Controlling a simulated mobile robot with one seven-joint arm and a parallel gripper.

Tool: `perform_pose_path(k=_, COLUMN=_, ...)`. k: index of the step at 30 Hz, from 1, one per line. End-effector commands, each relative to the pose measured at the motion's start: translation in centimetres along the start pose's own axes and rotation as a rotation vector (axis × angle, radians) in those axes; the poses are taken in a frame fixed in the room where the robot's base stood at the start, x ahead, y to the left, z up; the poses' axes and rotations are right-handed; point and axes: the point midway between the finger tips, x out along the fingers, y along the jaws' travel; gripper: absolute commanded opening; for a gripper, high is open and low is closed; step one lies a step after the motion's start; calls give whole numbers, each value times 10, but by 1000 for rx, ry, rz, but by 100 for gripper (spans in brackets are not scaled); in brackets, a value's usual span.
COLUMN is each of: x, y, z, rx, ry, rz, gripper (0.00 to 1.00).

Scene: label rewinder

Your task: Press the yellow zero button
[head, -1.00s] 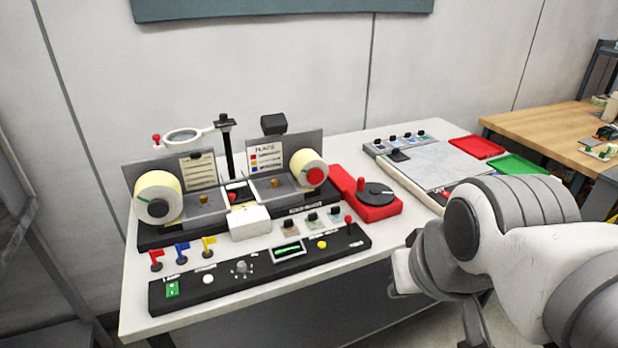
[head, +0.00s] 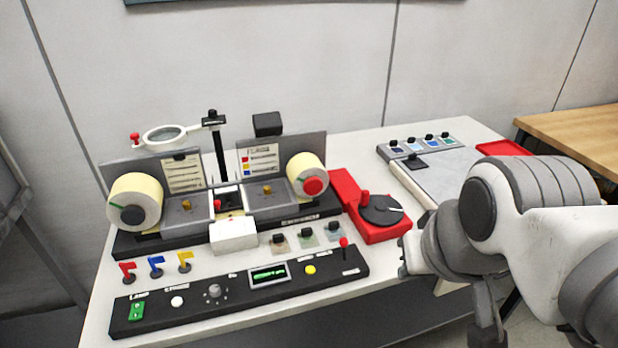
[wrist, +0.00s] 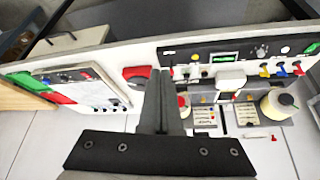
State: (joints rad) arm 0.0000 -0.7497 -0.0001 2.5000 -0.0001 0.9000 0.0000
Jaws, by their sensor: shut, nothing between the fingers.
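The yellow zero button (head: 310,269) is a small round cap on the black control panel (head: 190,313), right of the green-lit display (head: 268,275) and left of the red lever (head: 344,243). In the wrist view, which is upside down relative to the head view, the yellow button (wrist: 195,57) is to the right of my fingertips. My gripper (wrist: 162,76) is shut and empty, apart from the button. In the head view my arm is at the right, with its end beside the table's right front part; the fingers are hard to make out there.
The rewinder with two label rolls (head: 135,201) stands behind the panel. A red base with a black dial (head: 380,210) is at its right. Red, blue and yellow flags (head: 156,266) stand behind the panel's left part. A magnifier (head: 165,135) rises behind.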

Motion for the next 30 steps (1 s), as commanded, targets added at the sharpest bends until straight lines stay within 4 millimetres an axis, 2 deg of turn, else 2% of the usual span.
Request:
perform_pose_path(k=11, x=0, y=0, z=0, rx=-2, ry=-1, rz=1, gripper=0)
perform_pose_path(k=17, x=6, y=4, z=-9, rx=-99, ry=-70, rz=59, gripper=0)
perform_pose_path(k=24, x=31, y=11, z=-40, rx=-441, ry=-234, rz=230, gripper=0)
perform_pose_path(k=30, x=59, y=-2, z=-73, rx=-785, ry=-322, rz=354, gripper=0)
